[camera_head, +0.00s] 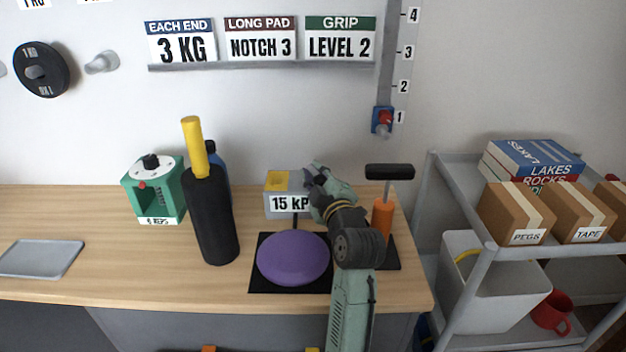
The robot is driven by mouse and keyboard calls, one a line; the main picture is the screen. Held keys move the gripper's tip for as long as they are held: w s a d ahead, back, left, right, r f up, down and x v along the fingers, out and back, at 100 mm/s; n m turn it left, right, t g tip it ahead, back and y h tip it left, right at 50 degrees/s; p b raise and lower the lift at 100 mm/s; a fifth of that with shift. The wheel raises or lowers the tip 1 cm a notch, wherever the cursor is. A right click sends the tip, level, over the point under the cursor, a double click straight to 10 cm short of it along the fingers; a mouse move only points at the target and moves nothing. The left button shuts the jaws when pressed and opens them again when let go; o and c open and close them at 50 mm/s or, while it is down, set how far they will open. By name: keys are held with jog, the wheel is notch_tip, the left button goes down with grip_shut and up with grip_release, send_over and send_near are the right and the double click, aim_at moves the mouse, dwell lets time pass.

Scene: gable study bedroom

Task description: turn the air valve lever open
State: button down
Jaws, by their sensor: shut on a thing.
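My gripper and wrist hide the lever and the end of the label, so the lever's angle cannot be told.
An orange pump (382,219) with a black T-handle stands just right of my arm. A black cylinder (212,222) with a yellow stick, a blue bottle (219,167) and a green timer-like box (154,190) stand left. A grey shelf (477,262) with boxes is at right.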

jog(key=shift+d+f+n+g+y+b, duration=0.25)
jog(key=shift+n+y+b, duration=0.2)
jog(key=shift+y, duration=0.35)
jog(key=c, duration=1.6)
grip_release()
jog(key=shift+r, duration=0.2)
jog(key=shift+c, duration=0.2)
jog(key=shift+a+r, duration=0.1)
